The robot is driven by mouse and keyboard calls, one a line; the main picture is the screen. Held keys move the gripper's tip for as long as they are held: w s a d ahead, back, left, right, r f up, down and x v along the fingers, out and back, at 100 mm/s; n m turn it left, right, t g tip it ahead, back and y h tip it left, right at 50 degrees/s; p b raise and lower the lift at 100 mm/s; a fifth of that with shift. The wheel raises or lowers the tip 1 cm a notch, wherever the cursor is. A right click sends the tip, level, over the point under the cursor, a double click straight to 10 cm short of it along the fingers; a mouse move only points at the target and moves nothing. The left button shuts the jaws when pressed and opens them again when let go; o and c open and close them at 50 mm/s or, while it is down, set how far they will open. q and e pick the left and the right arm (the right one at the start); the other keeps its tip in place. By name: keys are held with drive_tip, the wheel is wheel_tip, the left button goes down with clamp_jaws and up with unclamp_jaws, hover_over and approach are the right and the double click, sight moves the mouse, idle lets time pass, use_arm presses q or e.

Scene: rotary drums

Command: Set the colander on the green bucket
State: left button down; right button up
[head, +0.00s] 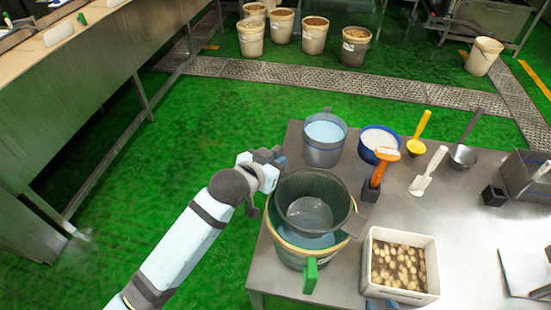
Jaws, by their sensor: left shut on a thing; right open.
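The colander (315,187) is a dark, deep bowl with a paler round bottom. It is over the mouth of the green bucket (286,253), which has a pale rim and a bright green handle at its front. I cannot tell whether the colander rests on the rim or hangs just above it. My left gripper (275,163) is shut at the colander's upper left edge; its fingertips are partly hidden. The colander's other handle points right. Blue-grey tips at the bottom edge look like my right gripper (381,304), apart from the colander.
On the steel table (455,240) stand a grey bucket (323,154), a blue bowl (368,151) of white grains, an orange-handled tool (382,164), several scoops and a white crate (431,285) of potato-like pieces. Pale buckets stand on the green floor behind.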

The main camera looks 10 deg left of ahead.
use_arm(q)
drive_tip(key=shift+f+b, duration=0.55)
drive_tip(key=shift+f, duration=1.15)
drive_tip(key=c, duration=0.9)
unclamp_jaws()
drive_tip(key=shift+s, duration=0.1)
drive_tip(key=b+v, duration=0.2)
drive_tip(key=v, duration=1.1)
drive_tip(key=shift+s+a+r, duration=0.15)
drive_tip(key=shift+s+a, duration=0.1)
drive_tip(key=shift+s, duration=0.05)
drive_tip(key=s+a+f, duration=0.1)
drive_tip(key=s+f, duration=0.2)
drive_tip(key=f, duration=0.5)
drive_tip(key=s+a+f+n+y, duration=0.1)
drive_tip(key=s+f, duration=0.3)
drive_tip(key=f, duration=0.5)
drive_tip(key=s+a+f+g+y, duration=0.1)
drive_tip(key=s+a+f, duration=0.1)
drive_tip(key=f, duration=0.6)
drive_tip(key=shift+s+a+f+n, duration=0.1)
drive_tip(key=shift+s+f+n, duration=0.1)
drive_tip(key=shift+s, duration=0.2)
drive_tip(key=shift+s+a+f+n, duration=0.1)
drive_tip(key=shift+s+f+n, duration=0.1)
drive_tip(key=shift+s, duration=0.25)
